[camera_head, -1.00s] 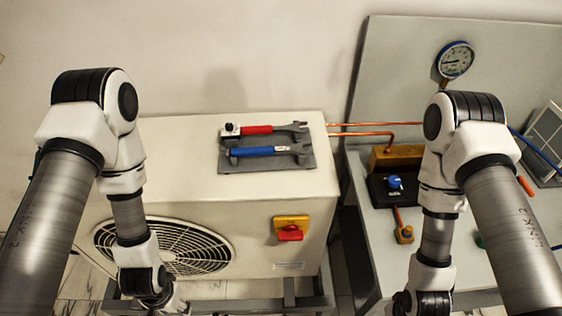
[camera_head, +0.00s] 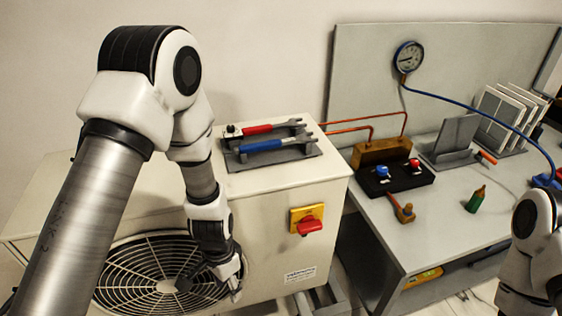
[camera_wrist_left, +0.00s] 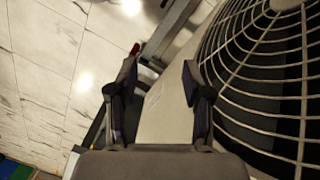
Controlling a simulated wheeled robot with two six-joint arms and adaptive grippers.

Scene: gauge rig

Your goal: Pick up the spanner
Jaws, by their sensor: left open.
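Two spanner-like tools lie side by side in a grey holder (camera_head: 292,152) on top of a cream unit. One has a red handle (camera_head: 257,129); the other has a blue handle (camera_head: 261,146). Their grey jaw ends point right. My left gripper (camera_head: 236,286) hangs low in front of the unit's fan grille, below and apart from the tools. In the left wrist view my left gripper (camera_wrist_left: 159,72) is open and empty, above floor and grille. My right arm shows at the lower right, its gripper out of frame.
The cream unit (camera_head: 225,196) has a red switch (camera_head: 310,226) on its front. To its right a grey bench (camera_head: 440,225) carries a valve block (camera_head: 384,152), a green bottle (camera_head: 476,199) and filter panels (camera_head: 498,108). A gauge (camera_head: 408,56) hangs behind. Copper pipes run beside the unit.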

